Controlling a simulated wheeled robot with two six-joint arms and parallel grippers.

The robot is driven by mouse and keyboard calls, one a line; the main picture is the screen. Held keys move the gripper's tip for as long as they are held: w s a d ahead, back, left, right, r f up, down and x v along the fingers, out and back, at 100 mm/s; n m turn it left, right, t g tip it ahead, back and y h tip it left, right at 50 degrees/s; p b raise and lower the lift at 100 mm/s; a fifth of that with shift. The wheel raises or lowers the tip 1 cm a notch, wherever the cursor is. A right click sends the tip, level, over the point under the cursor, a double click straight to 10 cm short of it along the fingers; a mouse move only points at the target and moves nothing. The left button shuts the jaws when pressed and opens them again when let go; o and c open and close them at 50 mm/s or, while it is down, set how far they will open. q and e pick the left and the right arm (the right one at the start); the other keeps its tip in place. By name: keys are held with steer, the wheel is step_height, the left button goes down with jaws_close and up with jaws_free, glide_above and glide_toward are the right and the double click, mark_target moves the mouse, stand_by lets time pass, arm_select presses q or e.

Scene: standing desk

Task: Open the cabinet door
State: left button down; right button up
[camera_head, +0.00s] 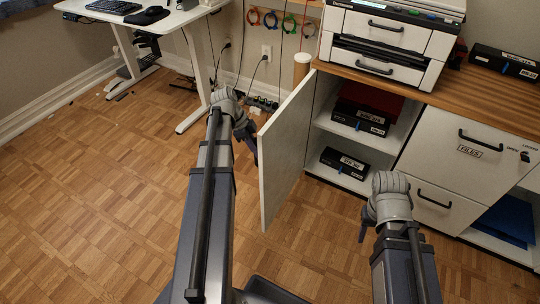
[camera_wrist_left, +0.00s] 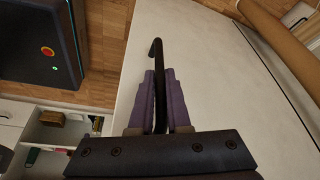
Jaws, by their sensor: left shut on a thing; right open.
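The cabinet door (camera_head: 288,150) stands swung open, away from the cabinet (camera_head: 437,118), in the head view. Its white face (camera_wrist_left: 215,75) fills much of the left wrist view. My left gripper (camera_head: 250,140) is at the outer side of the door. In the left wrist view its purple fingers (camera_wrist_left: 159,95) are shut on the black door handle (camera_wrist_left: 157,58), whose hooked end sticks out past them. My right gripper (camera_head: 366,222) is in front of the cabinet, below the open compartment, and is open and empty.
Inside the cabinet are labelled black boxes (camera_head: 344,163) on the shelves. A printer (camera_head: 391,38) stands on the wooden top. Closed file drawers (camera_head: 455,150) are to the right. A white desk (camera_head: 150,18) is at the back left. The parquet floor (camera_head: 90,190) at left is clear.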

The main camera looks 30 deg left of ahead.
arm_select(q)
steer(key=a, duration=0.5)
steer(key=shift+w+a, duration=0.4)
steer(key=c, duration=0.9)
jaws_free()
steer(key=shift+w+r, duration=0.1)
steer(key=shift+r, duration=0.05)
steer(key=shift+p+v, duration=3.6)
steer(key=shift+v, duration=0.15)
steer(key=shift+r, duration=0.1)
